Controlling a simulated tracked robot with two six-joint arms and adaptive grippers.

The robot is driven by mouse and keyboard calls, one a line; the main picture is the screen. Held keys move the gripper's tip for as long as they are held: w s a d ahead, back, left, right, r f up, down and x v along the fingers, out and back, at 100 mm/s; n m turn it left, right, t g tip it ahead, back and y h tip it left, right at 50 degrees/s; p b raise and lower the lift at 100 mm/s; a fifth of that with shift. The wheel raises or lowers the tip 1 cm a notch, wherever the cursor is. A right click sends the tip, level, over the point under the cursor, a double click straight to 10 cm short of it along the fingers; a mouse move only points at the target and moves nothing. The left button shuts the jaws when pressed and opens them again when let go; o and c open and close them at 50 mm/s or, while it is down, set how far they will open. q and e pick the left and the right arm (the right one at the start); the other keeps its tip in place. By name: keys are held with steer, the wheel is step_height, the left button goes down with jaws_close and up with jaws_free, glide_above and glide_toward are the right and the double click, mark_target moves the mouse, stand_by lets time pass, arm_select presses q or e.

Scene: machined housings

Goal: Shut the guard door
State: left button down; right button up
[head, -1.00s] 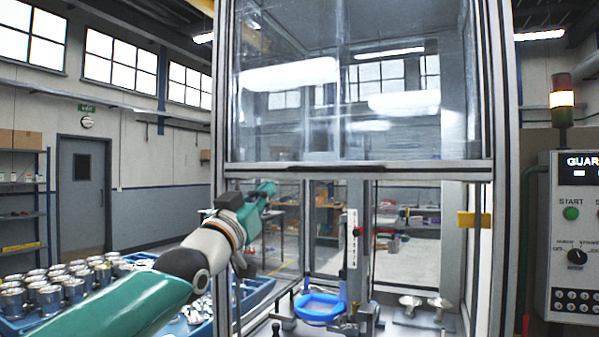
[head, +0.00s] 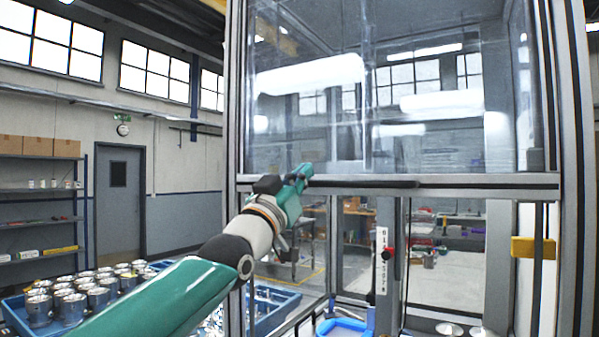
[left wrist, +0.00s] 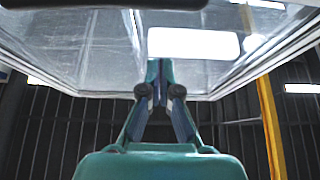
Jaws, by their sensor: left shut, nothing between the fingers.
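The guard door (head: 420,130) is a clear sliding panel in a grey frame. It is raised, with the opening below it uncovered. Its bottom rail (head: 480,186) carries a dark handle strip (head: 370,184). My left gripper (head: 303,172) is shut and empty, at the rail's height near the strip's left end in the head view. I cannot tell whether it touches the rail. In the left wrist view its closed fingers (left wrist: 157,78) point up in front of the clear panel (left wrist: 85,50). My right gripper is not in view.
A yellow block (head: 533,247) sits on the right frame post. A blue tray of metal housings (head: 75,300) lies at the lower left.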

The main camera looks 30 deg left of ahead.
arm_select(q)
steer(key=r+p+x, duration=0.1)
steer(key=p+x, duration=0.4)
steer(key=x, duration=0.1)
steer(key=shift+w+f+b, duration=0.25)
steer(key=shift+f+b, duration=0.25)
steer(key=shift+f, duration=0.7)
steer(key=shift+w+f+b, duration=0.2)
steer(key=shift+f+b, duration=0.3)
steer(key=shift+f, duration=0.7)
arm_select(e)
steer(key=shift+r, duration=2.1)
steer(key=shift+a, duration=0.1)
